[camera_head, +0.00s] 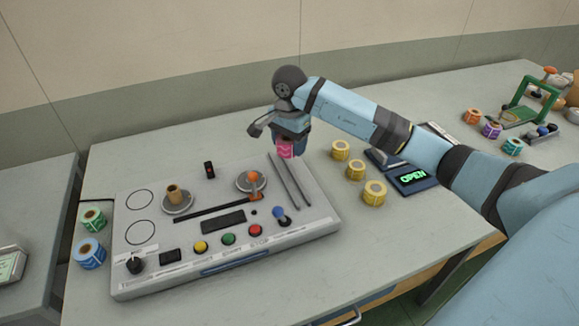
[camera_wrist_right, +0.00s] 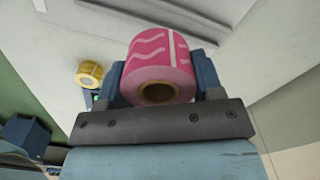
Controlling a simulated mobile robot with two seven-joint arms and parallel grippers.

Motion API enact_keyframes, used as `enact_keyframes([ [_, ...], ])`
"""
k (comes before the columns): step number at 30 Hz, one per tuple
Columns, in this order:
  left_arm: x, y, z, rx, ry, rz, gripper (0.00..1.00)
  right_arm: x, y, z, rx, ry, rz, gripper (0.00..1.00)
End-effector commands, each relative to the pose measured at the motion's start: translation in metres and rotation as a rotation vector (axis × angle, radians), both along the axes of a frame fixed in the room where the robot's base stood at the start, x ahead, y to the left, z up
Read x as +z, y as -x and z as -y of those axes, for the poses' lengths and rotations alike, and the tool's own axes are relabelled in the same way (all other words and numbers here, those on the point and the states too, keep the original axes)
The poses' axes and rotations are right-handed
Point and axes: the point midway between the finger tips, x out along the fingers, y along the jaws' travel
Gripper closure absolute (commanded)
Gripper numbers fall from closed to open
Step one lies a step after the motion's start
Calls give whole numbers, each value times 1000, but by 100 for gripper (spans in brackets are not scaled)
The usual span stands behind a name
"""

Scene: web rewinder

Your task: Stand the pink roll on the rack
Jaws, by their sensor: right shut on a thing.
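The pink roll (camera_head: 285,149) has paler wavy lines and a brown core. My right gripper (camera_head: 287,143) is shut on it, near the far end of two dark parallel rails (camera_head: 290,182) on the grey machine. In the right wrist view the pink roll (camera_wrist_right: 160,60) sits between the blue fingers, its open core facing the camera. The rails (camera_wrist_right: 155,18) show beyond it. I cannot tell whether the roll touches anything below. No part is labelled as the rack; the rails may be it. My left gripper is not in view.
Green (camera_head: 93,219) and blue (camera_head: 89,252) rolls stand left. A green frame (camera_head: 530,100) is far right.

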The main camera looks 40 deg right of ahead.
Motion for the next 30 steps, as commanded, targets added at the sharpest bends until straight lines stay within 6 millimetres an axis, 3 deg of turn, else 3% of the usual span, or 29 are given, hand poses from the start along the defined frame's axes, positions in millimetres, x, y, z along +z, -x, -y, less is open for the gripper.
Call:
enact_keyframes([
  [3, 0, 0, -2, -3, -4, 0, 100, -25, 1, 0, 0, -1, -2, 64],
  [11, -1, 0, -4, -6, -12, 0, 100, -46, 0, 0, 0, -1, 0, 64],
  [18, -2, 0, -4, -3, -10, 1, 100, -80, 0, 0, 0, -2, -2, 64],
  [30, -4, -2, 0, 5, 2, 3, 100, -88, 0, 0, 1, 1, 1, 64],
])
